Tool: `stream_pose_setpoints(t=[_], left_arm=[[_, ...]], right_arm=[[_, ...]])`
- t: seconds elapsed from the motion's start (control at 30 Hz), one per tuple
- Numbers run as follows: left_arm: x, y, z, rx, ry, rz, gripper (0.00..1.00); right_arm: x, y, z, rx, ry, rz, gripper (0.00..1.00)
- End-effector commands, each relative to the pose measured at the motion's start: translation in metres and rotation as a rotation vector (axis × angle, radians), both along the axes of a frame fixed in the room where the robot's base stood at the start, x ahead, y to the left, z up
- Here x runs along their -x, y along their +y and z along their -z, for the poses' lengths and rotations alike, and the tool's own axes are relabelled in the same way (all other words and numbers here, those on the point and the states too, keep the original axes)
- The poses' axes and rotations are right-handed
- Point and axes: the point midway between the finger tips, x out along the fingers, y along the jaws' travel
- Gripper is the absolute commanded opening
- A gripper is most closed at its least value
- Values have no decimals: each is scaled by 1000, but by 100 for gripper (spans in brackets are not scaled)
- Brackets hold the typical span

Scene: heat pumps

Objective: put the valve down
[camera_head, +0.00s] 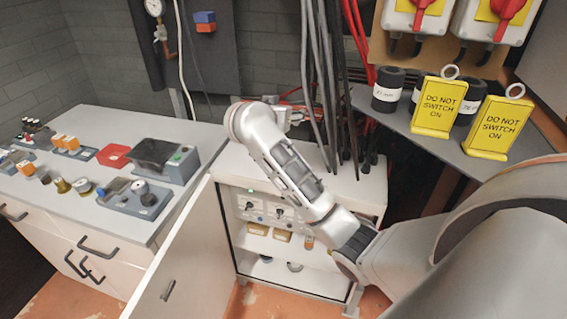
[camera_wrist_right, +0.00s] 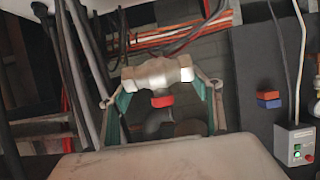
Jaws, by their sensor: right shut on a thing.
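The valve (camera_wrist_right: 157,75) shows in the right wrist view as a pale metal body lying across the picture, with a red part (camera_wrist_right: 162,101) below its middle. My right gripper (camera_wrist_right: 161,92) is shut on it, with one green-padded finger at each side. In the head view my right arm reaches over the white cabinet, and the gripper (camera_head: 290,114) shows only partly behind the wrist, near the hanging cables. The valve is hard to make out there. My left gripper is in neither view.
The white cabinet (camera_head: 374,193) stands below my arm, its door (camera_head: 190,262) open. Dark cables (camera_head: 322,80) hang behind it. A grey workbench (camera_head: 90,118) at left holds several devices. A grey shelf (camera_head: 400,122) at right holds yellow signs (camera_head: 440,106) and black rolls (camera_head: 388,90).

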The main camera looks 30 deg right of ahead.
Motion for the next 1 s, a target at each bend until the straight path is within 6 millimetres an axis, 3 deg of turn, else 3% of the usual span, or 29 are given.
stream_pose_setpoints(t=[0.17, 0.7, 1.0], left_arm=[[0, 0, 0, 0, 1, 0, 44], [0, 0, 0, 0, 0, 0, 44], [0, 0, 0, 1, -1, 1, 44]], right_arm=[[0, 0, 8, 2, 1, 0, 32], [0, 0, 129, 4, 3, -1, 32], [0, 0, 159, 2, -2, 0, 32]])
